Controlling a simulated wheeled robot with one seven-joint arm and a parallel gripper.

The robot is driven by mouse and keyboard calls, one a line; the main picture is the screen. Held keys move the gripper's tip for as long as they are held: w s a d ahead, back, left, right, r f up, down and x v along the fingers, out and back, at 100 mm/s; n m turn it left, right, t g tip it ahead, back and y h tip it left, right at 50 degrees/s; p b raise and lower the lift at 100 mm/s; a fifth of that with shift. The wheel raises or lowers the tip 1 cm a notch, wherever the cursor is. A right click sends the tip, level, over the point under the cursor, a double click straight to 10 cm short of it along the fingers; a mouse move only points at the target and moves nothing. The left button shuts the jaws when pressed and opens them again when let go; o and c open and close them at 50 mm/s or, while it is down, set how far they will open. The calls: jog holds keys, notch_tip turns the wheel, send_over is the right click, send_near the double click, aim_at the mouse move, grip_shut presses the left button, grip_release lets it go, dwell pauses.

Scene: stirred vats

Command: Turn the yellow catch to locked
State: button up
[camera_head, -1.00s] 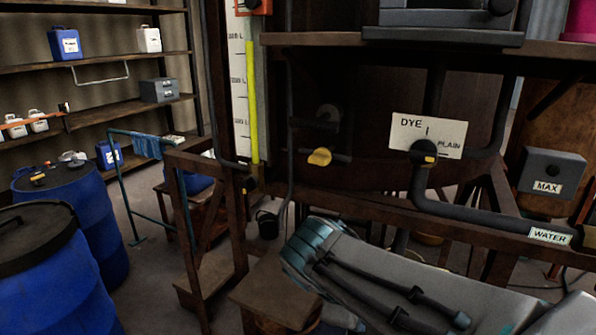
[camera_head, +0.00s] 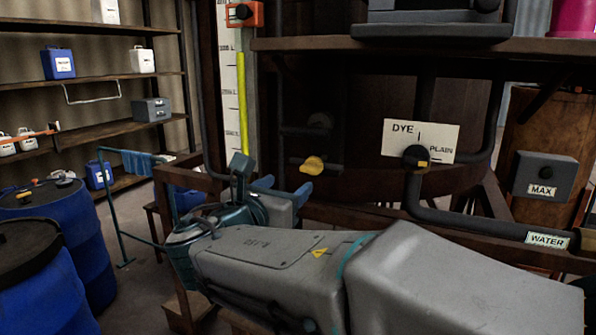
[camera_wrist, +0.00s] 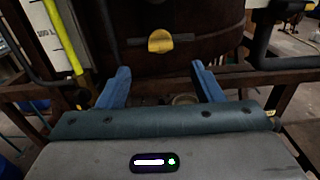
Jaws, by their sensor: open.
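The yellow catch (camera_head: 312,165) is a small rounded knob on a dark horizontal bar on the front of the dark vat. In the wrist view the yellow catch (camera_wrist: 160,41) sits at the upper middle, beyond and between my fingertips. My gripper (camera_wrist: 162,82) is open and empty, its two blue fingers apart. In the head view my gripper (camera_head: 284,190) is just below and left of the catch, not visibly touching it. No marking for the catch's positions can be read.
A dye/plain valve (camera_head: 417,156) with a label plate is right of the catch. A pipe labelled water (camera_head: 480,225) runs below it, near a grey max box (camera_head: 545,178). A yellow-striped gauge (camera_head: 242,105) stands left. Blue barrels (camera_head: 50,230) stand far left.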

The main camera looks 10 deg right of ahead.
aim_at(308, 169)
jog(key=x, duration=0.9)
jog(key=shift+w+d+p, duration=0.15)
jog(key=shift+w+p, duration=0.05)
jog(key=shift+p, duration=0.2)
jog(key=c, duration=1)
